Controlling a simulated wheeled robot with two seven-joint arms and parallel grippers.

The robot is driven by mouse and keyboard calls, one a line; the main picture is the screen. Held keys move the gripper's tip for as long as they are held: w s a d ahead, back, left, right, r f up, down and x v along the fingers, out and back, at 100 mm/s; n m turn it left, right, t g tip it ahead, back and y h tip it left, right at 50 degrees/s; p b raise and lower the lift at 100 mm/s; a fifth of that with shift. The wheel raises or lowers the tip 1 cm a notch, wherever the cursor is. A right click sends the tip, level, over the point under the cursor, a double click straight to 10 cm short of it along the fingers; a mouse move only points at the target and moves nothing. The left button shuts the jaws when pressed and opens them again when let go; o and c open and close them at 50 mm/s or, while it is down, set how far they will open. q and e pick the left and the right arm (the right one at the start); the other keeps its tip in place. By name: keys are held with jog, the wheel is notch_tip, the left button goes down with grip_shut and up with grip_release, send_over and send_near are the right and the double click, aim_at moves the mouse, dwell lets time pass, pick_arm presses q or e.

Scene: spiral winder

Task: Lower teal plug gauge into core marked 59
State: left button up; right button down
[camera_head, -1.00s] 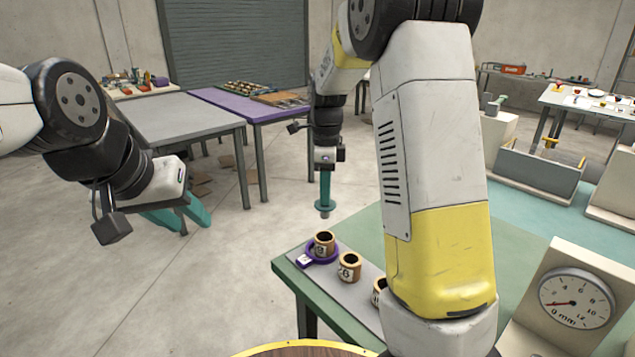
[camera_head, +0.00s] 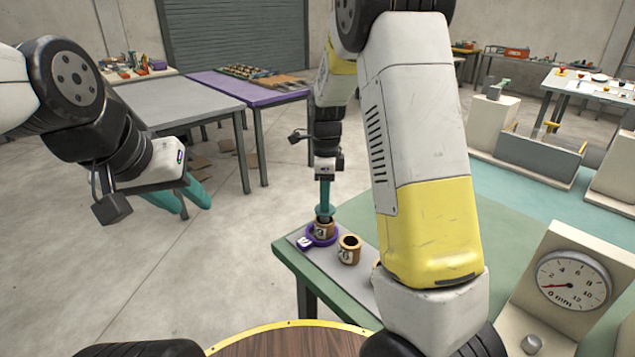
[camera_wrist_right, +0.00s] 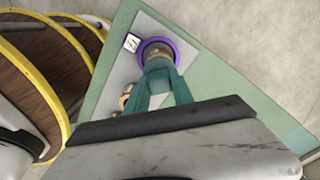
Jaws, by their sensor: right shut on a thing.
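My right gripper (camera_head: 325,186) points straight down and is shut on the teal plug gauge (camera_head: 325,212), held upright. The gauge's wide flange is just above the mouth of a brown core (camera_head: 324,230), and its lower tip meets that mouth; I cannot tell how deep it is. The core stands inside a purple ring (camera_head: 309,237). Its marking is too small to read surely. In the right wrist view the gripper (camera_wrist_right: 160,72) hides much of the gauge and core, inside the purple ring (camera_wrist_right: 172,44). My left gripper (camera_head: 194,208) is open and empty, above the floor.
A second brown core (camera_head: 349,250) stands close to the right on the grey strip (camera_head: 335,268). My right arm hides the strip's right part. A dial gauge (camera_head: 573,280) stands at the right of the green table (camera_head: 500,230). A round wooden top (camera_head: 290,343) is in front.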

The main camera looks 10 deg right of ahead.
jog(key=shift+f, duration=1.3)
jog(key=c, duration=1)
grip_release()
